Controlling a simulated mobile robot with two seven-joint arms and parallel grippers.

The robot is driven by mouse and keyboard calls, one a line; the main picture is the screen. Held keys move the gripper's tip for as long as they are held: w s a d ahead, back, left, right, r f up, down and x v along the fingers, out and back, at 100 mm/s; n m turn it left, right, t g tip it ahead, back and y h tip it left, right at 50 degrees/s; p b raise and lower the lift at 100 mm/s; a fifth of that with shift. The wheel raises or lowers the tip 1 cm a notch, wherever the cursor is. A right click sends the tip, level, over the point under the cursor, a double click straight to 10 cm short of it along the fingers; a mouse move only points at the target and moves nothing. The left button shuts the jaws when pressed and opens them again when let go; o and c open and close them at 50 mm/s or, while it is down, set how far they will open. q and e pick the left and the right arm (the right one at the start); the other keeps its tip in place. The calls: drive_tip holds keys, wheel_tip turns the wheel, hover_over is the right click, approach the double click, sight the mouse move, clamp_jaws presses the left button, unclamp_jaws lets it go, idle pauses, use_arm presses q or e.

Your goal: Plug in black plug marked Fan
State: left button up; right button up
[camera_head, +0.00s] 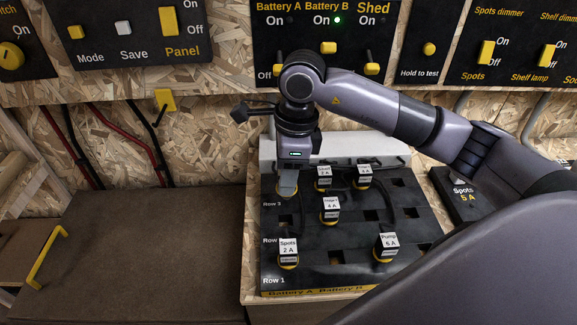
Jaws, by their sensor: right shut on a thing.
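My right gripper (287,190) points down over the far-left part of the black socket board (310,275), at Row 3. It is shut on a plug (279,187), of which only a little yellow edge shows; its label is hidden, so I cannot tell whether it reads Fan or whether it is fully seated. Two labelled plugs, the nearer-left one (324,174) and the other (364,172), stand to its right; their names are too small to read. No label that I can read says Fan. My left gripper is not in view.
A middle plug (330,208), the Spots 2 A plug (288,251) and the Pump 6 A plug (386,246) stand on the board among empty sockets. A Spots 5 A block (462,195) lies at right. Switch panels (325,45) hang above. The brown bench top (140,250) is clear.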

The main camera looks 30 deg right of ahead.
sight(286, 198)
drive_tip(key=shift+a+f, duration=0.1)
drive_tip(key=shift+a, duration=0.1)
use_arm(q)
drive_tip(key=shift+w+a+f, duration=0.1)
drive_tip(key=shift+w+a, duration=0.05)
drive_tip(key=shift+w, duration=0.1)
use_arm(e)
drive_tip(key=shift+f, duration=0.1)
wheel_tip(286, 198, down, 6)
drive_tip(key=b, duration=0.4)
drive_tip(key=shift+f+b, duration=0.2)
drive_tip(key=shift+b, duration=0.15)
use_arm(q)
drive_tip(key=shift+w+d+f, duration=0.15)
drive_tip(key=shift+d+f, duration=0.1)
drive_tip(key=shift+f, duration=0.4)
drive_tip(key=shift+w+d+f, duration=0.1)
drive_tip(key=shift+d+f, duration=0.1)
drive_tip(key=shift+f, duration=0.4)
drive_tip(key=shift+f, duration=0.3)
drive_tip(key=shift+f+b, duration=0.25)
drive_tip(key=shift+b, duration=0.15)
use_arm(e)
drive_tip(key=shift+f, duration=0.25)
use_arm(q)
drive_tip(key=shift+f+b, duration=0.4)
drive_tip(key=shift+b, duration=0.05)
use_arm(e)
drive_tip(key=shift+f, duration=0.5)
